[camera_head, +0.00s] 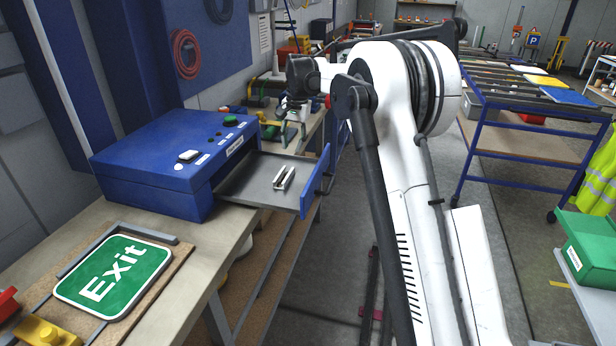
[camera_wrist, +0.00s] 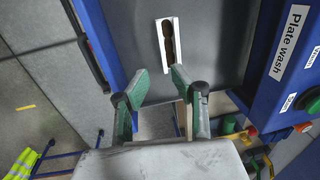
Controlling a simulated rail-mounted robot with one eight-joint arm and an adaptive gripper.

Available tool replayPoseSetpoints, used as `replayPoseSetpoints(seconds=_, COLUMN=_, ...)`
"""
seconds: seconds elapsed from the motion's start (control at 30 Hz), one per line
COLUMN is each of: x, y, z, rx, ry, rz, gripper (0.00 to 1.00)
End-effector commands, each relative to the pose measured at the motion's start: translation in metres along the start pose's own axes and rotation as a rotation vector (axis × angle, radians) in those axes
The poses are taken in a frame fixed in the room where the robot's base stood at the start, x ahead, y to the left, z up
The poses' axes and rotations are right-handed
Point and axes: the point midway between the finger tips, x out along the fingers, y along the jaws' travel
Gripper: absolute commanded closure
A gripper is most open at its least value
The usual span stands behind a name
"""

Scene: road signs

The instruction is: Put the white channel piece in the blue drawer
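The white channel piece (camera_head: 284,178) lies on the grey floor of the open blue drawer (camera_head: 315,182). In the wrist view the white channel piece (camera_wrist: 161,25) shows as a narrow white-edged trough, just beyond my fingertips. The blue drawer (camera_wrist: 97,30) has its front panel at the left there. The drawer is pulled out from the blue box (camera_head: 165,165). My gripper (camera_head: 293,134) is behind and above the drawer in the head view. In the wrist view my gripper (camera_wrist: 160,78) has its two green fingers apart, with nothing held between them.
An Exit sign (camera_head: 113,275) lies on a board on the workbench (camera_head: 195,270) in front of the box. A blue trolley (camera_head: 530,140) stands at the right, with a green bin (camera_head: 590,245) nearer. Tools clutter the bench behind the drawer.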

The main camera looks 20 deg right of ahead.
Motion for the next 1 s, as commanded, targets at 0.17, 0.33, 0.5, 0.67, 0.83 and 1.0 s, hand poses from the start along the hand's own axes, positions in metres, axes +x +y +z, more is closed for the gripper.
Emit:
replayPoseSetpoints(seconds=0.17, x=-0.031, y=0.007, z=0.024, rx=-0.037, ry=0.033, rz=-0.01, gripper=0.76)
replayPoseSetpoints(seconds=0.33, x=-0.069, y=0.021, z=0.06, rx=-0.093, ry=0.083, rz=-0.024, gripper=0.76)
replayPoseSetpoints(seconds=0.5, x=-0.099, y=0.039, z=0.101, rx=-0.151, ry=0.135, rz=-0.037, gripper=0.76)
replayPoseSetpoints(seconds=0.67, x=-0.121, y=0.059, z=0.141, rx=-0.204, ry=0.184, rz=-0.047, gripper=0.76)
replayPoseSetpoints(seconds=0.83, x=-0.138, y=0.083, z=0.185, rx=-0.262, ry=0.237, rz=-0.053, gripper=0.76)
replayPoseSetpoints(seconds=1.0, x=-0.146, y=0.109, z=0.231, rx=-0.32, ry=0.29, rz=-0.06, gripper=0.76)
